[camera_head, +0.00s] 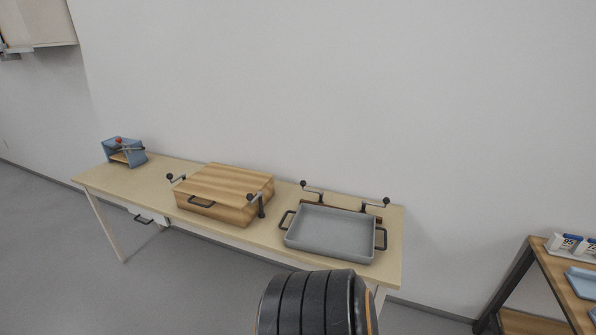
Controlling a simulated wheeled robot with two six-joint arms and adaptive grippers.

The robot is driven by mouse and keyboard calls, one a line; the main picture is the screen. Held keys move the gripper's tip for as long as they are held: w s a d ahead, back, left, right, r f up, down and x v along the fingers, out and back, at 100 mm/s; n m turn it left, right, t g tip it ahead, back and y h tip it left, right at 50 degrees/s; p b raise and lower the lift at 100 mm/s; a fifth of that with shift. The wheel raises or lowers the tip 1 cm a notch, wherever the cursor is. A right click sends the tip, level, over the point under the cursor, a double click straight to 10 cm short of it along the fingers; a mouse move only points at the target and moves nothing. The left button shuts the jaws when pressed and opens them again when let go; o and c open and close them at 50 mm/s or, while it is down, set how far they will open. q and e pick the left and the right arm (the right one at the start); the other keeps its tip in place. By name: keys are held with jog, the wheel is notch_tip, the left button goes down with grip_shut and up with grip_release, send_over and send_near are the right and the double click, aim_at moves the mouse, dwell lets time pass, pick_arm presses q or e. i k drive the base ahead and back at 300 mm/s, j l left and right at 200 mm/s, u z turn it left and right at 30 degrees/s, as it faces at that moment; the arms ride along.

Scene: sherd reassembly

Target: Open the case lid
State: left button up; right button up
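The wooden case (222,190) sits on the middle of the long table, with its lid down. A dark handle (201,202) is on its front side. Neither gripper shows in the head view. A dark ribbed cylinder (312,303) rises at the bottom centre, in front of the table, and seems to be part of my own arm; which arm I cannot tell.
A grey tray (331,233) with side handles lies right of the case. Crank-like black-knobbed posts (261,203) stand beside the case and behind the tray. A blue box (124,151) is at the table's left end. A shelf (551,270) stands far right.

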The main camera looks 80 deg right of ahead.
aim_at(226, 185)
jog(key=z, duration=1.8)
